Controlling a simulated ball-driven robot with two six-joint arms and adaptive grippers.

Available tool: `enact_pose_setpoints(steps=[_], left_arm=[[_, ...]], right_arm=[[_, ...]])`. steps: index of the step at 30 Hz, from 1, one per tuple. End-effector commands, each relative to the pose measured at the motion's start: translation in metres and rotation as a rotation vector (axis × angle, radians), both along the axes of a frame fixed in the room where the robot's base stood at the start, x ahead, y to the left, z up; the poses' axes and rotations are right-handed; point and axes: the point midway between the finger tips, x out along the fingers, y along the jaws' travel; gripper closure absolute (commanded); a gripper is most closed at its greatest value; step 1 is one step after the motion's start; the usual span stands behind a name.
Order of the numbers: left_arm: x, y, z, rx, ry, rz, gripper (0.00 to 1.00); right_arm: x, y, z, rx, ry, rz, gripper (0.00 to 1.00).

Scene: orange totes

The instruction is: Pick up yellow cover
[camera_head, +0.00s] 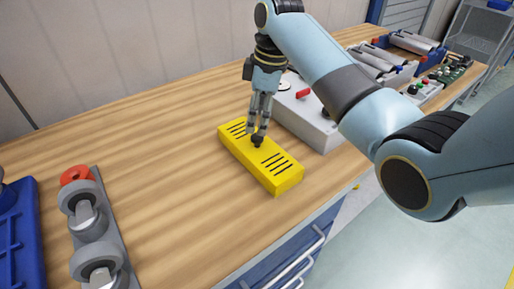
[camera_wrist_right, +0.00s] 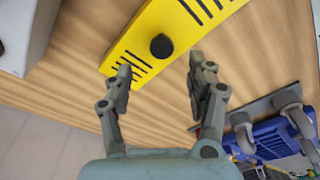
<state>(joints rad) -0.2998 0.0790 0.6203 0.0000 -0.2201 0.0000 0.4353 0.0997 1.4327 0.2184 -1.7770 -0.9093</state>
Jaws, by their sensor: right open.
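The yellow cover (camera_head: 272,168) lies flat on the wooden table. It has black slots at both ends and a black knob in its middle. My right gripper (camera_head: 259,128) points down from above, just over the knob. In the right wrist view the yellow cover (camera_wrist_right: 178,32) is ahead of the fingers, with its black knob (camera_wrist_right: 161,46) beyond and between the open fingertips (camera_wrist_right: 160,68). The gap between the fingers is empty. I cannot tell from the head view whether a fingertip touches the knob. My left gripper does not show.
A grey box (camera_head: 310,125) with a red switch stands close behind the cover. A grey roller rack (camera_head: 100,235) and a blue tote (camera_head: 18,240) are at the left. Several parts and a green circuit board (camera_head: 447,70) are at the far right. The table left of the cover is clear.

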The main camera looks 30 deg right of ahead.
Motion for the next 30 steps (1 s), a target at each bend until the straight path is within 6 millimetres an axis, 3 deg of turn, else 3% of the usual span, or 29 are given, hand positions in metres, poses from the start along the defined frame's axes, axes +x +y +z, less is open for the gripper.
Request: enact_pose_setpoints(steps=[15,23,30], left_arm=[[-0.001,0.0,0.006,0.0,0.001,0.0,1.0],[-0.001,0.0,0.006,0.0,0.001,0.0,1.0],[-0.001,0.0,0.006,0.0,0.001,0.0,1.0]], right_arm=[[-0.001,0.005,-0.062,0.0,0.0,-0.001,0.43],[0.0,0.005,-0.065,0.0,-0.002,-0.001,0.43],[0.0,0.005,-0.065,-0.001,-0.001,-0.001,0.73]])
